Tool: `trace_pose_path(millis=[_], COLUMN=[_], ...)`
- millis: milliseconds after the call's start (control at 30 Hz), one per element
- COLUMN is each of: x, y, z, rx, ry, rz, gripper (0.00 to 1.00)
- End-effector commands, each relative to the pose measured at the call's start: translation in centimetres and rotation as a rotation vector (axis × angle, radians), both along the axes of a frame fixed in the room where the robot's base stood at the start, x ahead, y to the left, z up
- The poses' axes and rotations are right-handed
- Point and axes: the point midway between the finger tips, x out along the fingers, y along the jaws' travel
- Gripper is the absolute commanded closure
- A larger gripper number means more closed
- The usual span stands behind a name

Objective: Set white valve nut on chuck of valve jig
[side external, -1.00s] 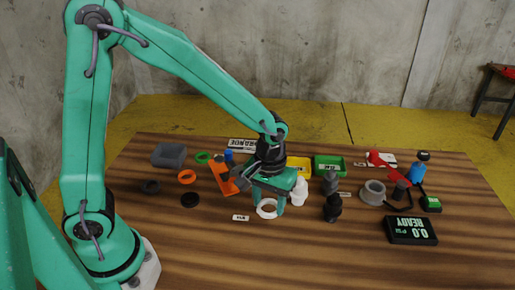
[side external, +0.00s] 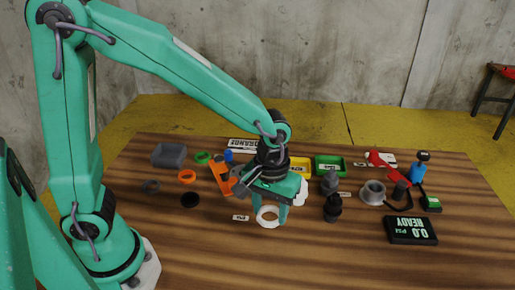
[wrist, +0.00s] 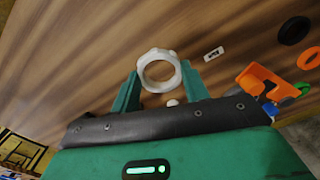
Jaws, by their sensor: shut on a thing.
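The white valve nut (side external: 259,220) is a white ring with small lugs, near the middle of the table. My gripper (side external: 270,216) is shut on it, with one green finger at each side. In the wrist view, the nut (wrist: 145,75) sits between the fingertips of my gripper (wrist: 160,78). I cannot tell whether the nut touches the table. A grey flanged round cup (side external: 373,193) stands to the right, and an orange bracket (side external: 221,178) stands behind and left of my gripper. I cannot tell which part is the jig's chuck.
Dark fittings (side external: 332,206) stand right of my gripper, with a white fitting (side external: 301,190) partly hidden behind it. Yellow and green trays (side external: 329,172) are behind. A display reading READY (side external: 410,230) lies at the right. The front middle table is clear.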

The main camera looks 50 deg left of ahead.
Motion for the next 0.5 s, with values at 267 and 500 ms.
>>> trace_pose_path(millis=[267,500], x=[0.4,2.4], y=[0.4,2.7], z=[0.0,0.3], rx=[0.0,0.0], ry=[0.0,0.0], rz=[0.002,0.007], gripper=[0.76,0.76])
